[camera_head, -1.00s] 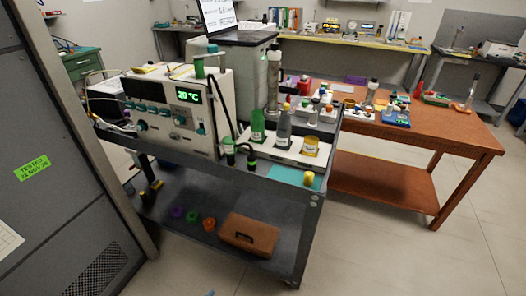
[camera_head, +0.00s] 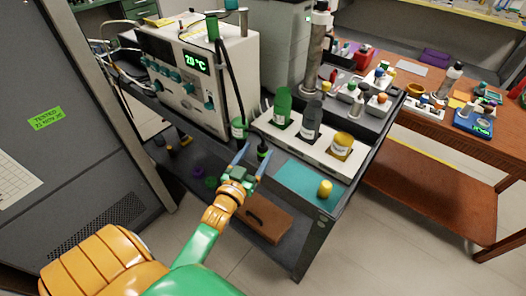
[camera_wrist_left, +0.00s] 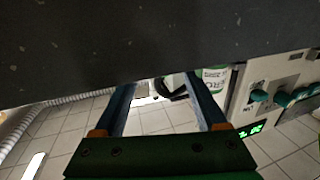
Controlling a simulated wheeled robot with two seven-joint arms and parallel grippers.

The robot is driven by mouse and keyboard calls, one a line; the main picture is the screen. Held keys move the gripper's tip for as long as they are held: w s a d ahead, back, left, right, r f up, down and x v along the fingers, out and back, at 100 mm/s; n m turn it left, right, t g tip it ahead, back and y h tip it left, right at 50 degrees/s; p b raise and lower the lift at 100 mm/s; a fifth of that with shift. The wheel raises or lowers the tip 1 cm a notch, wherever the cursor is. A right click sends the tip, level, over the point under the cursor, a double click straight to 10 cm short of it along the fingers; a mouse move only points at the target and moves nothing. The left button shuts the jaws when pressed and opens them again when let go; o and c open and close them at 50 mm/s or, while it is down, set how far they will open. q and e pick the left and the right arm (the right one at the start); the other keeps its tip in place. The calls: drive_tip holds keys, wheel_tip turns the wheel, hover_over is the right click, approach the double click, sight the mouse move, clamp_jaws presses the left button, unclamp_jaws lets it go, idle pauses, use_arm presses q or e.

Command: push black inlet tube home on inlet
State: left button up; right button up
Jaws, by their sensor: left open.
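The thin black tube (camera_head: 229,75) runs down the right side of the white instrument (camera_head: 180,75), from near a green fitting (camera_head: 212,28) on its top toward a green-labelled bottle (camera_head: 239,129). A short black piece with a green band (camera_head: 262,149) stands beside that bottle. I cannot tell which part is the inlet. My left gripper (camera_head: 253,158) is open and empty, its blue fingers near the cart's front edge, close to the bottle and black piece. In the left wrist view the open fingers (camera_wrist_left: 160,88) point toward a dark tube end (camera_wrist_left: 174,90) beside the bottle (camera_wrist_left: 214,78).
A white rack (camera_head: 310,146) holds a green bottle, a grey bottle and a yellow jar. A teal mat (camera_head: 308,179) with a yellow cap lies at the cart's right. The dark cart edge (camera_wrist_left: 150,45) crosses the wrist view. A brown box (camera_head: 270,215) sits on the lower shelf.

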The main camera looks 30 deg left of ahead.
sight(261, 150)
use_arm(q)
drive_tip(key=w, duration=0.4)
drive_tip(key=shift+a+f, duration=0.15)
drive_tip(key=shift+f, duration=0.25)
drive_tip(key=shift+s, duration=0.15)
clamp_jaws()
drive_tip(key=shift+r, duration=0.15)
